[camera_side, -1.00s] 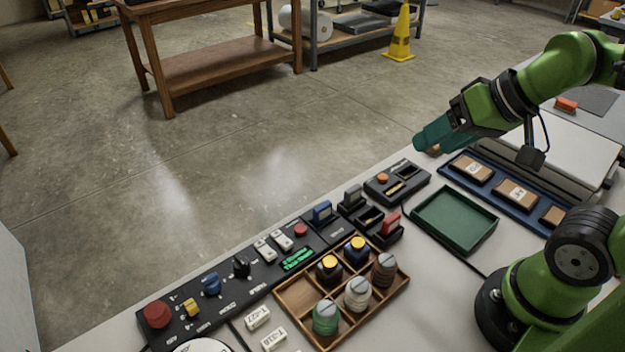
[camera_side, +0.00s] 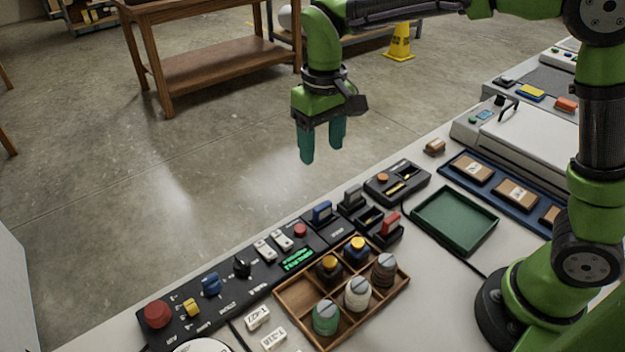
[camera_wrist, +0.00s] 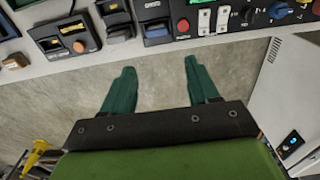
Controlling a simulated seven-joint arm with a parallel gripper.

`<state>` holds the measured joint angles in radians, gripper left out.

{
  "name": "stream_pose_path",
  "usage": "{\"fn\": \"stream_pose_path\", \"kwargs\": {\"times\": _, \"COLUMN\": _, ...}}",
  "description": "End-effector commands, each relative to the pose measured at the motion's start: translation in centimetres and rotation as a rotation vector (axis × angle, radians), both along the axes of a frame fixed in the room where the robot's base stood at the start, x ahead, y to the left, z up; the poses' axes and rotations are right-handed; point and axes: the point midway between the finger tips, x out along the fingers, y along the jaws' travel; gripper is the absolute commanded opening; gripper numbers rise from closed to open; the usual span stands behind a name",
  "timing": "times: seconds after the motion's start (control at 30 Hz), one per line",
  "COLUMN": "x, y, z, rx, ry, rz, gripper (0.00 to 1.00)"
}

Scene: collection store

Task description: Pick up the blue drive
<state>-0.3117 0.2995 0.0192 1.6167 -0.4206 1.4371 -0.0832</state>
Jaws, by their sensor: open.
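The blue drive (camera_side: 322,212) stands upright in a black dock at the far end of the control panel. In the wrist view the blue drive (camera_wrist: 156,31) shows near the top, beyond my fingertips and roughly in line with the gap between them. My gripper (camera_side: 322,154) is open and empty, fingers pointing down, well above the drive and apart from it. It shows in the wrist view as two teal fingers (camera_wrist: 159,68) spread over the floor past the table edge.
A grey-black drive (camera_side: 352,196) and a red drive (camera_side: 390,222) stand close to the right of it. A wooden tray (camera_side: 293,303) with spools is in front. A red button (camera_side: 300,230) sits at its left. A green tray (camera_side: 455,218) lies further right.

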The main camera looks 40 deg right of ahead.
Motion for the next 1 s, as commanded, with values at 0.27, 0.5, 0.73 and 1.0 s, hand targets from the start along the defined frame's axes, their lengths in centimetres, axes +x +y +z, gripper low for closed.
{"fn": "stream_pose_path", "kwargs": {"times": 0.27, "x": -0.4, "y": -0.2, "z": -4.2, "rx": -0.006, "ry": 0.020, "rz": -0.002, "gripper": 0.60}}
{"fn": "stream_pose_path", "kwargs": {"times": 0.5, "x": -0.4, "y": -0.2, "z": -9.2, "rx": -0.004, "ry": 0.018, "rz": -0.003, "gripper": 0.60}}
{"fn": "stream_pose_path", "kwargs": {"times": 0.73, "x": -0.3, "y": -0.2, "z": -11.4, "rx": -0.003, "ry": 0.014, "rz": -0.004, "gripper": 0.60}}
{"fn": "stream_pose_path", "kwargs": {"times": 1.0, "x": -0.2, "y": -0.6, "z": -14.8, "rx": -0.003, "ry": 0.017, "rz": -0.005, "gripper": 0.60}}
